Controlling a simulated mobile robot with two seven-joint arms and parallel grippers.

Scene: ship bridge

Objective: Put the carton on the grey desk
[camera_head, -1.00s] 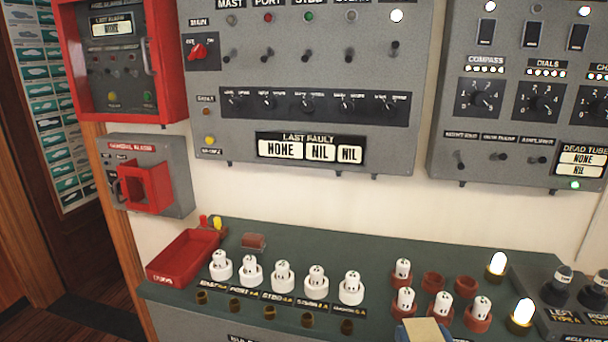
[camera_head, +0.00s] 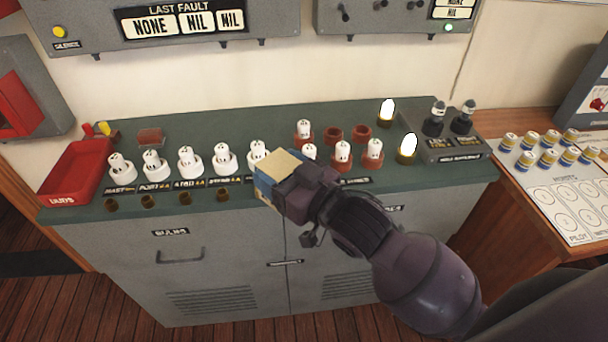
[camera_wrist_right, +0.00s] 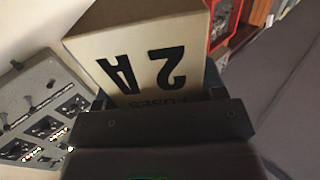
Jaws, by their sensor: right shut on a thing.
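The carton (camera_head: 279,165) is a small box with a tan top and a blue side in the head view. In the right wrist view the carton (camera_wrist_right: 145,50) shows a pale face with a black "2 A". My right gripper (camera_head: 292,182) is shut on it. The grey desk (camera_head: 225,262) is a grey cabinet with a dark green top. The carton overlaps the desk's front edge in the picture, beside the white fuse holders; I cannot tell if it touches the top. It hides part of a holder and labels. My left gripper is not in view.
White fuse holders (camera_head: 190,162) line the desk top, with red sockets (camera_head: 332,134) and lit lamps (camera_head: 408,148) to the right. A red tray (camera_head: 75,172) stands at the left end. Wall panels (camera_head: 170,30) hang behind. The back strip of the top is mostly clear.

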